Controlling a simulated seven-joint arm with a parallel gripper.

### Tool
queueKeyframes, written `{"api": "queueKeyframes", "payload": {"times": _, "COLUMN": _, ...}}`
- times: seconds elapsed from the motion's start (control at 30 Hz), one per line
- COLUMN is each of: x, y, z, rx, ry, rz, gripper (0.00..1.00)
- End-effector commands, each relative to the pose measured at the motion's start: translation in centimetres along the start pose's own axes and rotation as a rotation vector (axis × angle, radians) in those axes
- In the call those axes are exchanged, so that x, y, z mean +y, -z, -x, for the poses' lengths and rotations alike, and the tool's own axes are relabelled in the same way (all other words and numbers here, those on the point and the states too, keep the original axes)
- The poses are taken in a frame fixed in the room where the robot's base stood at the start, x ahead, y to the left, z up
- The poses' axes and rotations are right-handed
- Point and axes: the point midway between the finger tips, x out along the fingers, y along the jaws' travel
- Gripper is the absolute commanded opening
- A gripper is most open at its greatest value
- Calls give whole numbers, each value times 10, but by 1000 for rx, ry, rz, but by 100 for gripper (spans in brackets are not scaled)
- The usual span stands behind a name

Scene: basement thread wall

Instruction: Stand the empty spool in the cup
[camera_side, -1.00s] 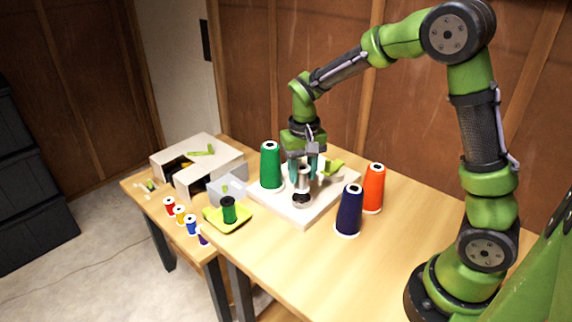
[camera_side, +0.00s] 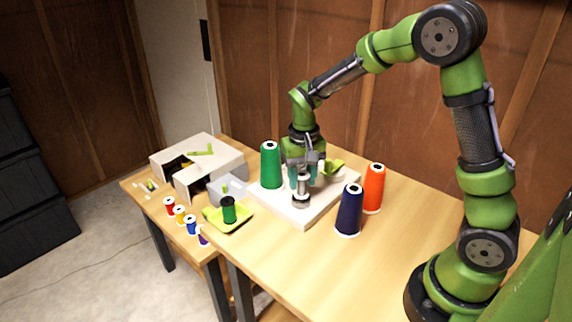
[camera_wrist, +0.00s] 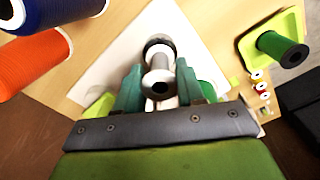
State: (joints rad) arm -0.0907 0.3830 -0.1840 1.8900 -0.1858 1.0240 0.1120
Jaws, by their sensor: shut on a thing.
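The empty spool (camera_side: 302,183) is grey and stands upright between the teal fingers of my gripper (camera_side: 303,175), which is shut on it. In the wrist view the spool (camera_wrist: 159,84) shows its round end with a dark hole, held between the two fingers. The small cup (camera_side: 301,201), metallic with a dark rim, stands on the white board directly below the spool; the wrist view shows part of the cup (camera_wrist: 157,43) past the spool. The spool's lower end is at the cup's mouth; I cannot tell whether it is inside or just above.
The white board (camera_side: 309,217) carries the cup. A large green cone (camera_side: 270,165) stands left of my gripper, navy (camera_side: 349,211) and orange (camera_side: 373,188) cones to the right. A yellow-green tray (camera_side: 238,220) holds a green spool. The table's front right is clear.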

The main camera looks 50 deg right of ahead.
Motion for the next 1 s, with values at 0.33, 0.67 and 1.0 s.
{"api": "queueKeyframes", "payload": {"times": 0.33, "x": 0, "y": -1, "z": -15, "rx": -2, "ry": -1, "rz": -1, "gripper": 21}}
{"api": "queueKeyframes", "payload": {"times": 0.67, "x": 0, "y": 0, "z": -24, "rx": -1, "ry": 1, "rz": -1, "gripper": 21}}
{"api": "queueKeyframes", "payload": {"times": 1.0, "x": 0, "y": 0, "z": -24, "rx": -1, "ry": 1, "rz": -1, "gripper": 55}}
